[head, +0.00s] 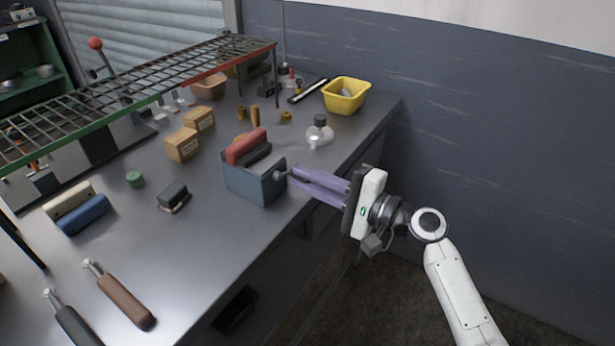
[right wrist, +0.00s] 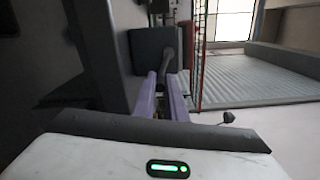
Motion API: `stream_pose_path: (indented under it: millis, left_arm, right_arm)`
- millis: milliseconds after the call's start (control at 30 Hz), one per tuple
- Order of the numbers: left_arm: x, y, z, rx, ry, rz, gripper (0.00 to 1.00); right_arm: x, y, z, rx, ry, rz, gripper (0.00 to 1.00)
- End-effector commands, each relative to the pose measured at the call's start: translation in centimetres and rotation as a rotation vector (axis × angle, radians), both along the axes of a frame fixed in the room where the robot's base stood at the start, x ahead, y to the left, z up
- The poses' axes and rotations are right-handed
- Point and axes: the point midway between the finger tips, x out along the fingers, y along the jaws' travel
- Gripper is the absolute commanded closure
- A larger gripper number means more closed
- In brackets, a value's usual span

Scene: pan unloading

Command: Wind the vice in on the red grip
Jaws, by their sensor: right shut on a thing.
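The vice (head: 254,186) is a blue-grey block at the right edge of the bench. The red grip (head: 245,146) sits in its top, between the jaws, with a dark piece beside it. Whether the jaws touch the grip, I cannot tell. My right gripper (head: 293,178) comes in from the right, its purple fingers shut on the vice's handle (head: 281,176) at the vice's right side. In the right wrist view the fingers (right wrist: 162,85) close around the dark handle, with the vice (right wrist: 148,55) ahead. My left gripper is not in view.
A wire rack (head: 150,85) spans the back of the bench (head: 235,265). Cardboard boxes (head: 183,144), a round flask (head: 319,133) and a yellow bin (head: 346,96) stand behind the vice. Brown (head: 125,301) and black-handled tools lie front left. The bench in front of the vice is clear.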

Motion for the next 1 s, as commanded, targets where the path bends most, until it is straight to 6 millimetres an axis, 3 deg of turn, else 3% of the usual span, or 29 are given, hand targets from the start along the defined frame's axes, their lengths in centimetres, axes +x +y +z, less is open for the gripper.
stream_pose_path:
  millis: [233,267,367,733,1000]
  left_arm:
    - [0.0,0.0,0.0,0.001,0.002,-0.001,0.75]
    - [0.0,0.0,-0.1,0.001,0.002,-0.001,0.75]
    - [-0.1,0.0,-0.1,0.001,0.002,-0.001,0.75]
    - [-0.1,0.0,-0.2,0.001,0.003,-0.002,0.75]
    - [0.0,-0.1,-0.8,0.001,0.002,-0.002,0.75]
  right_arm:
    - [-0.1,0.0,-0.2,-0.004,0.003,0.002,1.00]
    - [-0.1,0.0,-0.2,-0.004,0.003,0.002,0.84]
    - [-0.1,0.0,-0.2,-0.004,0.001,0.002,0.70]
    - [-0.4,-0.6,-0.2,-0.003,0.000,-0.001,0.70]
    - [-3.3,-4.5,-0.4,-0.006,0.000,0.000,0.70]
